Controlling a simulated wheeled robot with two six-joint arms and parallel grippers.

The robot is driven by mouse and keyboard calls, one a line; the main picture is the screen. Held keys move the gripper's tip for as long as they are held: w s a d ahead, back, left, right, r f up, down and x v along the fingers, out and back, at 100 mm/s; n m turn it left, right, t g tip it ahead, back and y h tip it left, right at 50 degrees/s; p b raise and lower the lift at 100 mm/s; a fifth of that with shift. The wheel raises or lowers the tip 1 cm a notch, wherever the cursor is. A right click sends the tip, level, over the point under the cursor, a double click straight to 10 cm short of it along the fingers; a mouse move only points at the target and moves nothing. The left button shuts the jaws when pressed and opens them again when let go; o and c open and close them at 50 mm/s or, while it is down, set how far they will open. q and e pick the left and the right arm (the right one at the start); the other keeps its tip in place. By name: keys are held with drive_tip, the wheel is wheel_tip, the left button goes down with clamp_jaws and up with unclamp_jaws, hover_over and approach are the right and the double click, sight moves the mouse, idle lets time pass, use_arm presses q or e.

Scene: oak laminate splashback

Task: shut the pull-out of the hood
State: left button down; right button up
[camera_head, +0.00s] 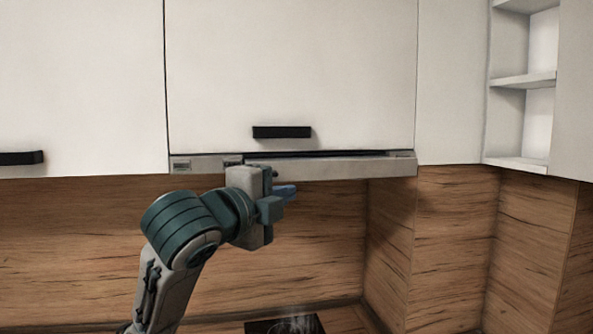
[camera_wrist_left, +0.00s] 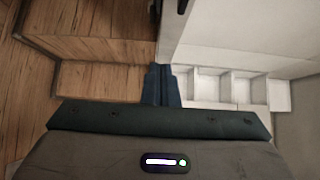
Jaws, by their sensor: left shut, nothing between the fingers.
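The hood's pull-out is a long grey strip (camera_head: 345,167) under the middle white cabinet in the head view. A thin dark gap shows along its top edge, so its front stands a little forward of the cabinet door. My left gripper (camera_head: 285,191) is just below and in front of the strip, left of its middle, with its blue fingers shut and empty. My gripper and wrist cover a small part of the strip's lower edge; I cannot tell if they touch it. The shut fingers also show in the left wrist view (camera_wrist_left: 160,82). My right gripper is not in view.
The white cabinet door (camera_head: 300,70) with a black handle (camera_head: 282,132) is above the strip. A dark cooktop (camera_head: 285,325) lies below. Open white shelves (camera_head: 524,80) stand at the right. The space before the oak splashback (camera_head: 315,240) is free.

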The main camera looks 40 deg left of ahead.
use_arm(q)
drive_tip(key=p, duration=0.4)
approach(324, 163)
wheel_tip(324, 163, down, 3)
drive_tip(key=w, duration=0.1)
drive_tip(key=w+a, duration=0.2)
drive_tip(key=shift+w+a+f, duration=0.15)
drive_tip(key=shift+a+f, duration=0.05)
drive_tip(key=shift+a, duration=0.15)
